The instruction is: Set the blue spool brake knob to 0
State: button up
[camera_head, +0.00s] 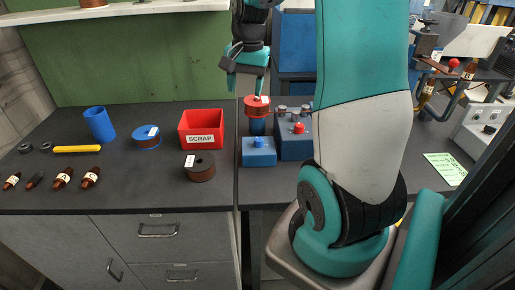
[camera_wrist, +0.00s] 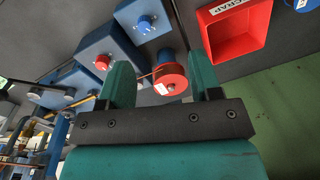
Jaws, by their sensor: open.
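A small blue box (camera_head: 259,158) with a round blue knob (camera_head: 258,142) on top stands at the front edge of the right bench. The knob's setting is too small to read. Behind it, a copper-red spool (camera_head: 257,108) sits on a blue stand; it also shows in the wrist view (camera_wrist: 168,80). My gripper (camera_head: 245,86) is open and empty above and behind the spool. Its fingers (camera_wrist: 160,72) frame the spool in the wrist view, apart from the knob.
A larger blue box (camera_head: 294,148) with a red knob (camera_head: 298,128) stands right of the knob box. A red SCRAP bin (camera_head: 202,127) and a dark brown roll (camera_head: 200,168) are to the left. A shelf (camera_head: 135,9) runs above the left bench.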

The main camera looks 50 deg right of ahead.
aim_at(259, 139)
jog(key=s+d+f+m, duration=0.1)
jog(key=d+f+m, duration=0.2)
jog(key=d, duration=0.2)
jog(key=f, duration=1.6)
jog(key=shift+w+a+b, duration=0.1)
jog(key=shift+w+b, duration=0.15)
jog(key=shift+b, duration=0.05)
jog(key=shift+c, duration=0.4)
jog(key=c, duration=0.9)
jog(key=shift+o, duration=0.2)
jog(key=shift+n, duration=0.3)
jog(key=n+p, duration=0.1)
jog(key=n, duration=0.5)
jog(key=shift+r+p, duration=0.1)
jog(key=shift+p, duration=0.25)
jog(key=n+p, duration=0.1)
jog(key=n, duration=0.4)
jog(key=shift+n+g, duration=0.3)
